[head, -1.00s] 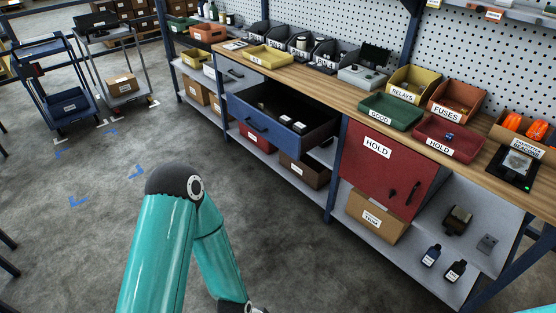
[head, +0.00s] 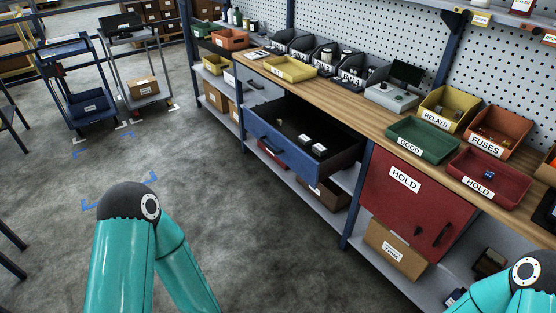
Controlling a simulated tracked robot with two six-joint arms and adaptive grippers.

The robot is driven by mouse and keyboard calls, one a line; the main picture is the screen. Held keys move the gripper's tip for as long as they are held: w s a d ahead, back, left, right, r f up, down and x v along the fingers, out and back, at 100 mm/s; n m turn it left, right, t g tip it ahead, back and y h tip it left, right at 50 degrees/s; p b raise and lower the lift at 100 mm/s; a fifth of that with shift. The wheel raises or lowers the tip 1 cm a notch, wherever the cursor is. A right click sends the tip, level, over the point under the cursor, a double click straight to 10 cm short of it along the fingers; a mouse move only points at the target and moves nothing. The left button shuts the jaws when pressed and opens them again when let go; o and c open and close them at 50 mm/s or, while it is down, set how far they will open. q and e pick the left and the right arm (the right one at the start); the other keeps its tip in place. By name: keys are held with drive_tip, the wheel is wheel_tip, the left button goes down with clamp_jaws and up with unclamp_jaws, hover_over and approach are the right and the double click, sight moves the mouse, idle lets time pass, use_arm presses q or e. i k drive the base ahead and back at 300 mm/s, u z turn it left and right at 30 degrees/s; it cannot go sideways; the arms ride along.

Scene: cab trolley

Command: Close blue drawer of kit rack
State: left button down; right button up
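The blue drawer (head: 283,150) under the wooden workbench is pulled well out, its blue front facing the aisle. Its dark inside shows a few small white-labelled items (head: 312,145). My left arm comes up at the lower left, in front of the drawer and apart from it; its gripper is below the picture. My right arm shows at the lower right corner, and its gripper is also out of the picture.
A red HOLD cabinet (head: 413,203) stands right of the drawer, with a cardboard box (head: 396,248) below it. Bins line the benchtop (head: 350,107). Two trolleys stand at the far left, one of them blue (head: 92,103). The grey floor before the drawer is clear.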

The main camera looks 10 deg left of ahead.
sight(345, 146)
drive_tip(key=z, duration=0.1)
drive_tip(key=i, duration=1.1)
drive_tip(key=z, duration=0.5)
